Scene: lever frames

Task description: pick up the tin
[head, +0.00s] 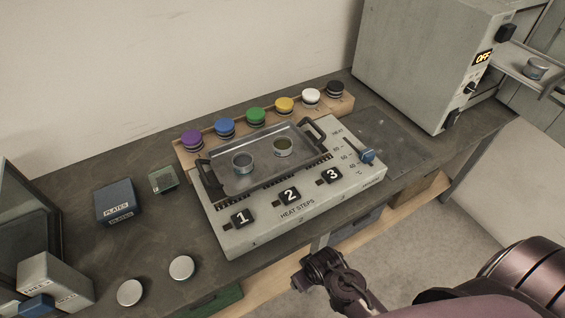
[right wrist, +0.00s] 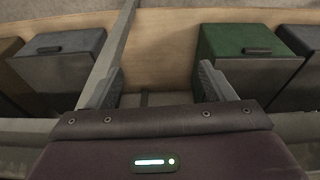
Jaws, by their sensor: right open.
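Another small tin (head: 536,68) sits on a shelf at the far right, beside the oven. The frames do not show which tin is meant. My right gripper (head: 316,270) is in front of the bench edge, below and apart from the tins. In the right wrist view its jaws (right wrist: 160,85) are open and empty. My left gripper is not in view.
The tray (head: 243,184) has raised black handles. Coloured-lidded jars (head: 256,115) line a wooden rack behind it. Two silver discs (head: 182,268) lie at the bench's front left. An oven (head: 425,60) stands at the back right. Green (right wrist: 250,45) and grey bins sit below the bench.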

